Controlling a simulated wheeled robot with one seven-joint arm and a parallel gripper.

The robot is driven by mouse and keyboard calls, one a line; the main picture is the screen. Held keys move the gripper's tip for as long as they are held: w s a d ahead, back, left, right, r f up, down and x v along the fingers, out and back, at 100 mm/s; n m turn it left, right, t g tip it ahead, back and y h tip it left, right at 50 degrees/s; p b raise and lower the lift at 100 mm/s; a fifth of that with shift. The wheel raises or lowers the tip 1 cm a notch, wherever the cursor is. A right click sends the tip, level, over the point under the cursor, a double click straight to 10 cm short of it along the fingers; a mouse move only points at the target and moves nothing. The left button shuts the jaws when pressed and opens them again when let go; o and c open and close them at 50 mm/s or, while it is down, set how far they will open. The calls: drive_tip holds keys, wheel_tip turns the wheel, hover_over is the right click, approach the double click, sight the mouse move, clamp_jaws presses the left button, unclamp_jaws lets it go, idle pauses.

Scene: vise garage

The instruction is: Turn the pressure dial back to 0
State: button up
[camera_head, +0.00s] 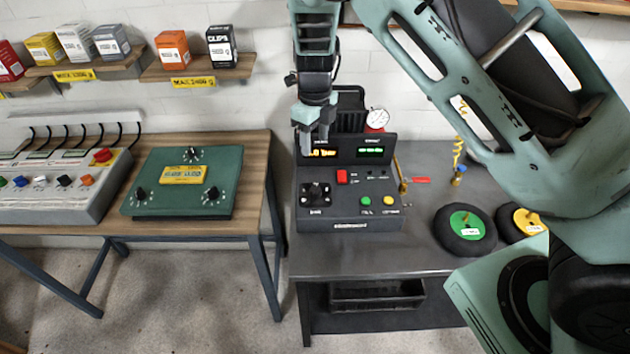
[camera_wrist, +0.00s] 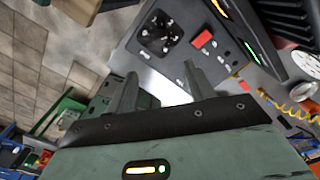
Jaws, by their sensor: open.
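The dark control unit (camera_head: 350,216) stands on the grey metal table. A black dial (camera_head: 314,192) with pale marks around it sits at the left of its sloped panel; I take it as the pressure dial, but its label is too small to read. The dial also shows in the wrist view (camera_wrist: 160,32), at the top and beyond my fingers; its exact setting cannot be read. My gripper (camera_head: 315,140) is above and behind the dial in the head view, apart from it. In the wrist view, its two fingers (camera_wrist: 160,74) are spread and empty.
A red switch (camera_head: 342,177) and green and yellow buttons (camera_head: 365,200) sit right of the dial. A white round gauge (camera_head: 377,119) stands behind. Black discs (camera_head: 450,240) lie at right. A green box (camera_head: 150,205) with knobs is on the wooden table at left.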

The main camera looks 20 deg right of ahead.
sight(315, 187)
wheel_tip(315, 187, down, 17)
drive_tip(key=p, duration=0.4)
drive_tip(key=c, duration=1)
